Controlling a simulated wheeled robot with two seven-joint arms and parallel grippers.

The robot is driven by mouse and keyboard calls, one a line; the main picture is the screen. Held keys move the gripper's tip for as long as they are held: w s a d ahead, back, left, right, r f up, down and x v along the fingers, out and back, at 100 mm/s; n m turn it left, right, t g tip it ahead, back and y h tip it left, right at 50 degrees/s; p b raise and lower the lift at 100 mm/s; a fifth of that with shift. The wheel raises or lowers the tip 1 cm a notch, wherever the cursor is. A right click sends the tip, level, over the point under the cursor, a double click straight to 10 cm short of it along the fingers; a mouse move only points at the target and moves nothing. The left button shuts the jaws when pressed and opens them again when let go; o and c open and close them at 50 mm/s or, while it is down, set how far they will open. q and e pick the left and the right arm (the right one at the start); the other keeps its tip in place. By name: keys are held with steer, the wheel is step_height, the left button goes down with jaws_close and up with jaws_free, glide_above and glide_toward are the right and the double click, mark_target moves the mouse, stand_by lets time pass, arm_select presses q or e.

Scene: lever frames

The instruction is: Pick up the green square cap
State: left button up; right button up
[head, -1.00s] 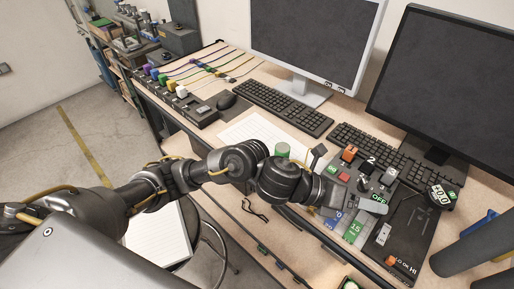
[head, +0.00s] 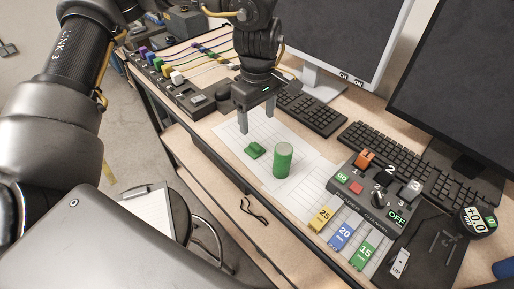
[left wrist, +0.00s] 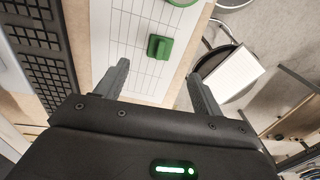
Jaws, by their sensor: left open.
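The green square cap (head: 255,150) lies on the gridded white sheet on the desk, beside an upright green cylinder (head: 283,160). In the left wrist view the cap (left wrist: 160,47) shows a raised grip and lies beyond the fingertips, between their lines. My left gripper (head: 257,122) is open and empty, pointing down above the sheet, behind the cap in the head view. Its two fingers also show in the left wrist view (left wrist: 158,82), apart from the cap. My right gripper is not in view.
A reader channel panel (head: 375,190) with levers and a knob stands right of the sheet. Yellow, blue and green tags (head: 341,236) lie before it. Keyboards (head: 311,110) and monitors stand behind. The sheet around the cap is mostly clear.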

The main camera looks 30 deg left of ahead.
arm_select(q)
glide_above(257, 148)
step_height(257, 148, down, 4)
steer(key=shift+a+f, duration=0.1)
steer(key=shift+f, duration=0.15)
steer(key=shift+w+f, duration=0.1)
steer(key=shift+f, duration=0.5)
steer(key=shift+f+p, duration=0.95)
steer(key=shift+f, duration=1.65)
steer(key=shift+c, duration=0.2)
steer(key=c, duration=1)
